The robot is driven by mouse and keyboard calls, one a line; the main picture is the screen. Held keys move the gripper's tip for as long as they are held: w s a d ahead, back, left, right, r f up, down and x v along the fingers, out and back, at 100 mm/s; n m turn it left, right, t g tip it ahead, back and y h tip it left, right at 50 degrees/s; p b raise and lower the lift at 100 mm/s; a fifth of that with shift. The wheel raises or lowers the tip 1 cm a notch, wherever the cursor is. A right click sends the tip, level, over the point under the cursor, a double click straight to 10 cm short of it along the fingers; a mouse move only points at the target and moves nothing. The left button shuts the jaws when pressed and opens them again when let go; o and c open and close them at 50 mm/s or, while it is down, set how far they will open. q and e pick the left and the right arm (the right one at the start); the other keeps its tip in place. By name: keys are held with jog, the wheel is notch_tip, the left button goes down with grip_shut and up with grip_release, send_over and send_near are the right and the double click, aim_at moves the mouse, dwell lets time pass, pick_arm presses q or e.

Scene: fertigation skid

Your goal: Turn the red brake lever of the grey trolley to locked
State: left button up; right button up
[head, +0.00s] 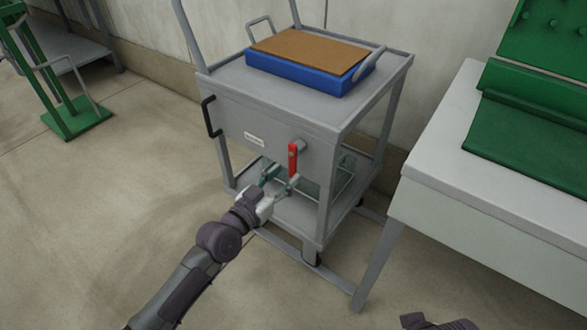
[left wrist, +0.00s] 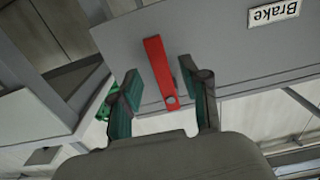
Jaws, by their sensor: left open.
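The grey trolley (head: 285,118) stands in the middle of the head view. Its red brake lever (head: 292,160) is on the front panel, near the right corner, and hangs about straight down from a grey pivot at its top. In the left wrist view the red lever (left wrist: 158,68) shows between the two fingers, with a round screw at one end. My left gripper (head: 278,181) is open, close in front of the lever's lower end. I cannot tell whether a finger touches the lever.
A label (left wrist: 274,13) reading "Brake" is on the panel. A black handle (head: 210,117) sits at the panel's left. A blue tray (head: 300,76) with a brown top rests on the trolley. A white-topped bench (head: 450,140) stands close at right.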

aim_at(292, 169)
pick_arm(q)
jog(key=shift+b+x, duration=0.3)
jog(key=shift+x, duration=1.9)
jog(key=shift+c, duration=0.2)
grip_shut()
